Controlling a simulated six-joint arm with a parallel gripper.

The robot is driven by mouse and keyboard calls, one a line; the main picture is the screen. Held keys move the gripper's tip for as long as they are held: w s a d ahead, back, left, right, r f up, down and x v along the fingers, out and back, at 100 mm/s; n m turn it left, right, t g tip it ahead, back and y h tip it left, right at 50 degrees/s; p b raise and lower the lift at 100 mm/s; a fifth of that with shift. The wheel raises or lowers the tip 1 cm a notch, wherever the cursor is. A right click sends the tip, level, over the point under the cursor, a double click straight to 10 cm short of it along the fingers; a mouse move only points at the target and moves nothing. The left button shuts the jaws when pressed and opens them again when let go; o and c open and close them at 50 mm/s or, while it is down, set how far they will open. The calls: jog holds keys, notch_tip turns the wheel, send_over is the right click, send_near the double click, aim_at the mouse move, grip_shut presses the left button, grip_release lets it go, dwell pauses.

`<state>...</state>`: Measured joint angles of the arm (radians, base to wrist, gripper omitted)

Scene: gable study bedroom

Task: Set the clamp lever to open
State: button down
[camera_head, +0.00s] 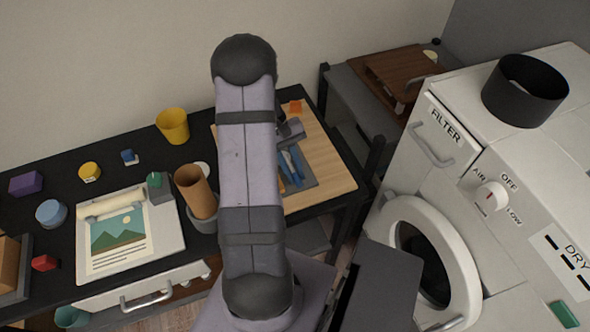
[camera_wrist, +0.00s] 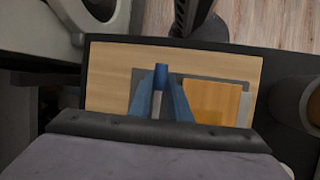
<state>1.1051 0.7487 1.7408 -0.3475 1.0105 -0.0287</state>
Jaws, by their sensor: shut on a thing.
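A grey lever with a blue tip (camera_wrist: 160,72) shows in the wrist view, over a grey plate and orange sheet (camera_wrist: 212,102) on a wooden board (camera_wrist: 108,75). I take it for the clamp lever. My gripper's blue fingers (camera_wrist: 160,88) are shut on it, one on each side. In the head view my gripper (camera_head: 290,166) is low over the grey plate on the wooden board (camera_head: 335,180), partly behind my arm. My arm hides the lever's base and most of the clamp there, so I cannot tell the lever's setting.
An orange block (camera_head: 295,106) lies at the board's back edge. A yellow cup (camera_head: 173,126), a brown cylinder in a grey holder (camera_head: 203,218) and a picture board (camera_head: 168,243) stand left. A white machine (camera_head: 480,180) stands right.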

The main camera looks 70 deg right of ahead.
jog(key=c, duration=1.6)
grip_release()
jog(key=shift+a, duration=0.1)
jog(key=shift+c, duration=0.2)
jog(key=b+v, duration=0.1)
jog(key=v, duration=0.6)
jog(key=shift+r+b, duration=0.2)
jog(key=shift+b, duration=0.2)
jog(key=shift+w, duration=0.15)
